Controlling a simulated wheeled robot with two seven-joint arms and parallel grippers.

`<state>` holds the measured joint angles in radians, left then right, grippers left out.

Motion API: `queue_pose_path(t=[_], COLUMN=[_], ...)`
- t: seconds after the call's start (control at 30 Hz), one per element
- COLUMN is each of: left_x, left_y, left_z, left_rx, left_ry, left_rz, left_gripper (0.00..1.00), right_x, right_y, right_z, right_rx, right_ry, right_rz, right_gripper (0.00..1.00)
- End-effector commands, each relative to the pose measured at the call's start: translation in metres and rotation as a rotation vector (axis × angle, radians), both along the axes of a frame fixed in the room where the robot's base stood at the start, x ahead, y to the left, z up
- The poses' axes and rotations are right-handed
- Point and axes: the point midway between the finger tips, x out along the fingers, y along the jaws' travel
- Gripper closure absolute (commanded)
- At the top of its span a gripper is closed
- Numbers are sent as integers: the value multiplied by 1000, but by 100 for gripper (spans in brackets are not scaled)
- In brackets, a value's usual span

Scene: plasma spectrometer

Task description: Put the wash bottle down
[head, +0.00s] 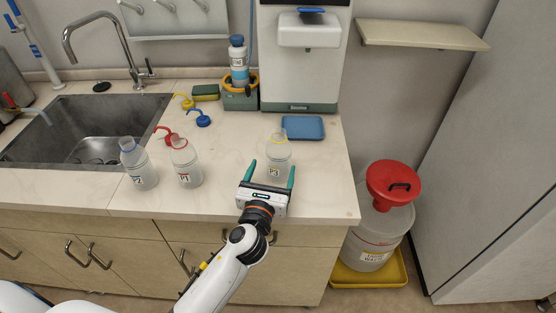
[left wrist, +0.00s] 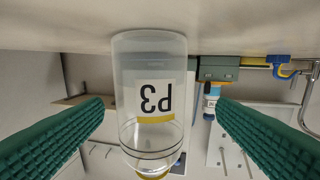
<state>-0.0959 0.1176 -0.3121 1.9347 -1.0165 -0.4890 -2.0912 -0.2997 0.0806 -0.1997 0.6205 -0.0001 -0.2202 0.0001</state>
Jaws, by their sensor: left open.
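The wash bottle marked P3 (head: 278,158) stands upright on the counter, without a spout cap, near the front right. It also shows upside down in the left wrist view (left wrist: 150,105), its base against the counter. My left gripper (head: 267,173) is open, with its green fingers either side of the bottle and apart from it in the left wrist view (left wrist: 160,125). Bottles P2 (head: 138,165) and P1 (head: 186,162) stand open to the left. My right gripper is not in view.
Yellow (head: 184,100), blue (head: 198,118) and red (head: 164,134) spout caps lie behind the bottles. A blue tray (head: 303,128) lies behind P3, before the white instrument (head: 300,70). A sink (head: 80,130) is at left. A red-funnelled waste container (head: 378,230) stands on the floor at right.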

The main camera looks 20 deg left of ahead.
Motion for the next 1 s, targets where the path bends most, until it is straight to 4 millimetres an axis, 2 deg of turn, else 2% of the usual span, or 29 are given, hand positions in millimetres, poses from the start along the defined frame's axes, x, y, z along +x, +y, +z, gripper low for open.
queue_pose_path(t=[0.23,0.5,0.8,0.87,1.0], left_x=[20,58,63,63,63], left_y=[-1,-4,-3,-3,-3], left_z=[3,5,5,5,5], left_rx=[0,1,2,2,2], left_ry=[-2,-1,0,0,0], left_rz=[0,-2,-2,-2,-2], left_gripper=[19,19,19,27,50], right_x=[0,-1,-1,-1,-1], right_y=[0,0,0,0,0], right_z=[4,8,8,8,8], right_rx=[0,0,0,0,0], right_ry=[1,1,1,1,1], right_rz=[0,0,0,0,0], right_gripper=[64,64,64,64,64])
